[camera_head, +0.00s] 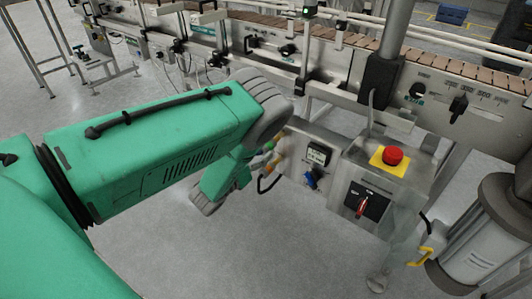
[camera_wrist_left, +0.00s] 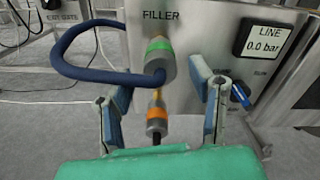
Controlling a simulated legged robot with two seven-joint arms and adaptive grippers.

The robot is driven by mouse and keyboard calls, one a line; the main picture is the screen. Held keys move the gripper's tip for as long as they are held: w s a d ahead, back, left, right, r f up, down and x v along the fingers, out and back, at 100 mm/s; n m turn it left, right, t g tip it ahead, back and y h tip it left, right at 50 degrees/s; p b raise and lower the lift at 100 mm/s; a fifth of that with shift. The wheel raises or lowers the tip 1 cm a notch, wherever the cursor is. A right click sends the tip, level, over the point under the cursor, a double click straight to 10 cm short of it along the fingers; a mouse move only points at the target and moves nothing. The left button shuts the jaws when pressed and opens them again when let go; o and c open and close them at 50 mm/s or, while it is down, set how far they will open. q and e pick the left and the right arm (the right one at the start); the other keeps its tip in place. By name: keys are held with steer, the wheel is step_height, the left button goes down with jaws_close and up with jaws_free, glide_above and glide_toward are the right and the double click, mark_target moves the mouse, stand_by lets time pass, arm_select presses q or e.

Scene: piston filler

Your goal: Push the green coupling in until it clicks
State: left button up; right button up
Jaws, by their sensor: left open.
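The green coupling (camera_wrist_left: 160,48), a fitting with a green band, sits on the steel panel under the word FILLER in the left wrist view. A dark blue hose (camera_wrist_left: 75,70) loops from it to the left. My left gripper (camera_wrist_left: 161,88) is open, its fingers on either side below the coupling, with nothing held between them. An orange-banded coupling (camera_wrist_left: 156,117) hangs lower, between the fingers in the picture. In the head view my left arm reaches the panel beside small coloured fittings (camera_head: 268,147), and the fingers are mostly hidden. Whether the green coupling is fully seated cannot be told.
A gauge (camera_wrist_left: 264,39) reads LINE 0.0 bar, with a blue valve handle (camera_wrist_left: 240,94) below it. To the right stand a control box with a red emergency button (camera_head: 393,156) and a steel cylinder (camera_head: 490,235). A conveyor (camera_head: 440,65) runs behind. Floor in front is clear.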

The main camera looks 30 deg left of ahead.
mark_target(262, 152)
arm_select(q)
steer(key=shift+w+d+b, duration=0.15)
steer(key=shift+w+b, duration=0.15)
steer(key=shift+w, duration=1.45)
